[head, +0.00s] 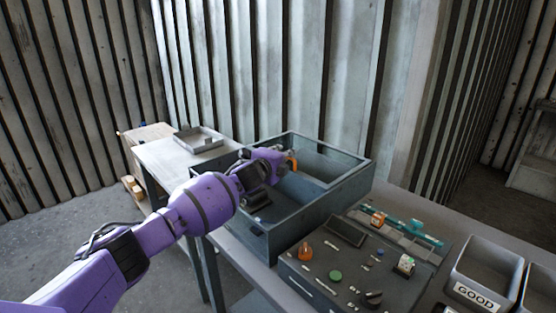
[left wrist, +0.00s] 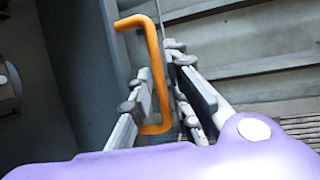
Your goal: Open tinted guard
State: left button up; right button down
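The tinted guard (head: 318,216) is a large box-like case with dark frame edges and see-through grey-blue panels, standing on the bench. It looks shut, though my arm covers part of its left side. An orange handle (head: 291,163) shows at my left gripper (head: 284,160). In the left wrist view, the orange handle (left wrist: 153,70) is a bent bar running between the two fingers of my left gripper (left wrist: 167,85). The fingers are close together around the bar and look shut on it. My right gripper is in neither view.
A control panel (head: 320,288) with a green button, an orange knob and small parts is in front of the guard. Grey bins (head: 485,268), one labelled GOOD, stand at the right. A shallow tray (head: 198,139) lies on the table at the back left. Corrugated walls close off the back.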

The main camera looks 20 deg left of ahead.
pick_arm(q)
jog(key=s+r, duration=0.2)
jog(key=s, duration=0.9)
jog(key=shift+s, duration=0.25)
